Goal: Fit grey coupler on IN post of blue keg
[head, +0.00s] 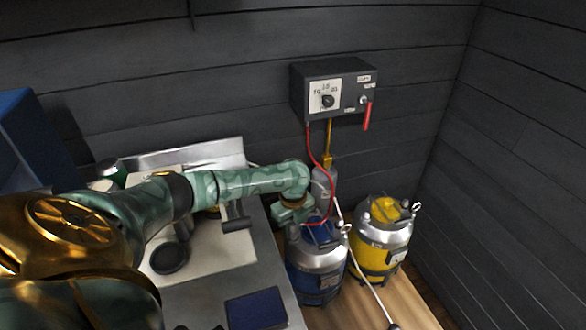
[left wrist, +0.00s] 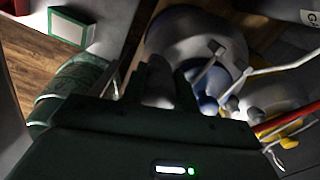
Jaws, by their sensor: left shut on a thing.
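The blue keg (head: 315,262) stands on the floor at the right end of the counter, with a silver top rim and a blue centre. My left gripper (head: 303,217) is just above the keg's top, at its back left. It is shut on what seems to be the grey coupler, mostly hidden by the fingers; a red hose (head: 331,200) runs down to about there. In the left wrist view the fingers (left wrist: 168,82) point at the keg's grey top (left wrist: 180,35). I cannot make out the IN post or whether the coupler touches it. My right gripper is out of view.
A yellow keg (head: 381,245) stands close on the right. A dark control box (head: 335,90) with a dial hangs on the wall behind. A white line (head: 367,277) slants past the kegs. The grey counter (head: 205,300) lies left, holding a blue mat (head: 256,309).

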